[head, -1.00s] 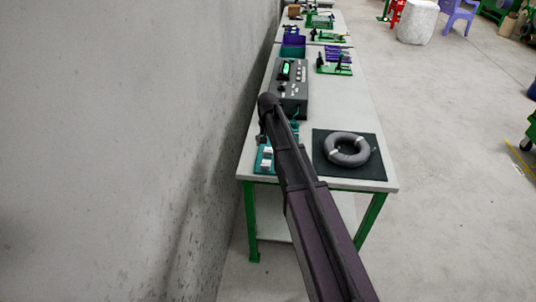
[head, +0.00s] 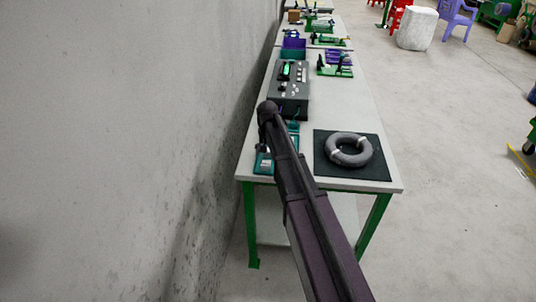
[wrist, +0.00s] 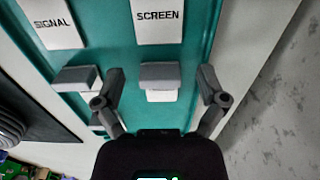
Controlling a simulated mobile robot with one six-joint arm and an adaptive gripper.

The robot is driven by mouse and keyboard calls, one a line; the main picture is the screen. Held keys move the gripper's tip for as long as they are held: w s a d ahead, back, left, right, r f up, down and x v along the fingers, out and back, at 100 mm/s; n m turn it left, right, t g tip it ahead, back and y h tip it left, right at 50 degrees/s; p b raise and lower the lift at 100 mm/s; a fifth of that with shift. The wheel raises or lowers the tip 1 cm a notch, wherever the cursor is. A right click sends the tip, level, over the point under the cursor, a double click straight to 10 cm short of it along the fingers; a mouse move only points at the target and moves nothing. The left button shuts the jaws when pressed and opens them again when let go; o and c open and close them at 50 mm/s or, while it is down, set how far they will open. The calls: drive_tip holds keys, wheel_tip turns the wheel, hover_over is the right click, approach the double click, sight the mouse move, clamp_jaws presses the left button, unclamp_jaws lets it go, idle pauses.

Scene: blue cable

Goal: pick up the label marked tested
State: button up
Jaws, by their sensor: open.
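No label reading "tested" can be made out. In the wrist view, a teal tray (wrist: 111,37) holds a white label reading SIGNAL (wrist: 47,24) and one reading SCREEN (wrist: 158,20). Below them are two grey blocks, a left block (wrist: 77,78) and a middle block (wrist: 160,75), with white labels partly showing under them; no words are legible there. My gripper (wrist: 161,80) is open, its fingers on either side of the middle block, with no clear contact. In the head view the tray (head: 263,169) is partly behind my arm, which hides the gripper.
A coil of grey cable (head: 349,149) lies on a dark mat (head: 330,172) at the table's near right. A grey control box (head: 289,92) stands behind the tray. A wall (head: 150,150) runs close along the left.

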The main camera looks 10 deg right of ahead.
drive_tip(key=c, duration=0.9)
drive_tip(key=shift+o, duration=0.2)
drive_tip(key=shift+r, duration=0.1)
wheel_tip(320, 180, up, 3)
drive_tip(key=p, duration=0.3)
drive_tip(key=shift+r, duration=0.15)
drive_tip(key=shift+s+r+p, duration=0.25)
drive_tip(key=shift+p, duration=0.25)
drive_tip(key=s+r+p, duration=0.1)
drive_tip(key=s, duration=1.4)
drive_tip(key=shift+s, duration=0.3)
